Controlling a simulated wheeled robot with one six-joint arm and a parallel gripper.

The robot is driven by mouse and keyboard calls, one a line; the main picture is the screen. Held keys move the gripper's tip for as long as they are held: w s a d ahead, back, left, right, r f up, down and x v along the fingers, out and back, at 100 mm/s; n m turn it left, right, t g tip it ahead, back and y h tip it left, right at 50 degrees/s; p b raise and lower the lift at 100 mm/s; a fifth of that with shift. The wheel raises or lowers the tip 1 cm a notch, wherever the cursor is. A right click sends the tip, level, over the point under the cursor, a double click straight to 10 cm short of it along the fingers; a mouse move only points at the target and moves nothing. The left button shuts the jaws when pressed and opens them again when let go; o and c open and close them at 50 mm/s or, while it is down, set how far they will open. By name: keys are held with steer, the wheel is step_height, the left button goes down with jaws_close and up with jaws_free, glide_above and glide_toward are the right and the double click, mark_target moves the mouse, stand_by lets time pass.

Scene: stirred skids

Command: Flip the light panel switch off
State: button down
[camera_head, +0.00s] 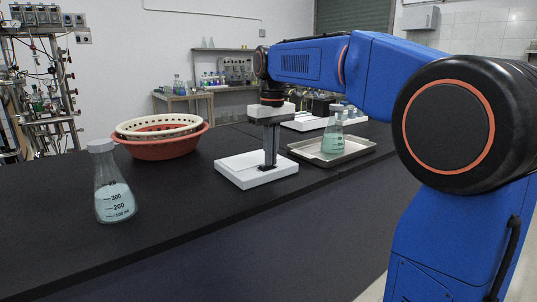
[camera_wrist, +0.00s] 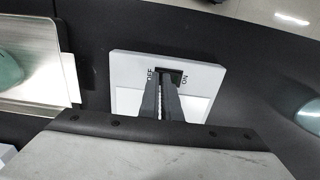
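The light panel is a white, low, slightly sloped box (camera_head: 235,172) on the black counter, and it fills the middle of the wrist view (camera_wrist: 206,76). A dark switch (camera_wrist: 173,73) sits near its upper middle, between the OFF label on the left and the ON label on the right. My gripper (camera_head: 268,165) points straight down onto the panel. In the wrist view its dark fingertips (camera_wrist: 162,82) lie close together over the switch, with nothing visible between them. They partly hide the switch, so its tilt and any contact are unclear.
A metal tray (camera_head: 304,153) with a teal flask (camera_head: 333,140) stands right of the panel. A terracotta basin (camera_head: 160,149) with a cream strainer (camera_head: 158,125) stands left, behind a stoppered flask (camera_head: 114,190). The counter between that flask and the panel is clear.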

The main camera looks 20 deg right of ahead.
steer(key=shift+s+f, duration=0.1)
steer(key=shift+f, duration=0.45)
steer(key=shift+s+a, duration=0.1)
steer(key=shift+a, duration=0.45)
steer(key=shift+r, duration=0.6)
step_height(320, 180, up, 14)
steer(key=d, duration=0.2)
steer(key=s+d+f+m+t, duration=0.1)
steer(key=s+f+t, duration=0.1)
steer(key=s+f, duration=1.2)
steer(key=s+d+f+m+t, duration=0.2)
steer(key=s+f, duration=1.2)
steer(key=f, duration=0.7)
steer(key=shift+s+d+m+t, duration=0.3)
steer(key=shift+s, duration=0.05)
